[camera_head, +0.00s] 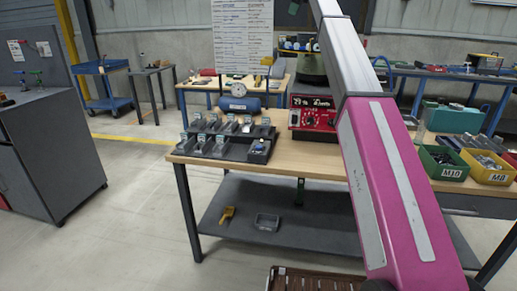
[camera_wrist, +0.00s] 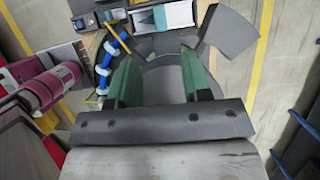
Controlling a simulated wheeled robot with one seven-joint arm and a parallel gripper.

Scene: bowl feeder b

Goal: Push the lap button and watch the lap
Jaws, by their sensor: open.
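A red control box (camera_head: 313,117) with white markings, a dark top strip and several small knobs stands on the wooden workbench (camera_head: 310,158). A round white dial (camera_head: 238,89) shows behind the black tray, near a blue cylinder. I cannot make out which part is the lap button; the markings are too small to read. My gripper (camera_wrist: 160,75) shows in the wrist view with its two green fingers apart and nothing between them. My gripper is not visible in the head view, where my pink and grey arm crosses the right side of the bench.
A black compartment tray (camera_head: 205,153) with labelled slots lies on the bench's left. A green bin (camera_head: 442,164) and a yellow bin (camera_head: 487,167) hold small parts at right. A dark green bowl (camera_head: 310,67) stands behind the control box. A grey cabinet (camera_head: 50,150) stands left; floor between is clear.

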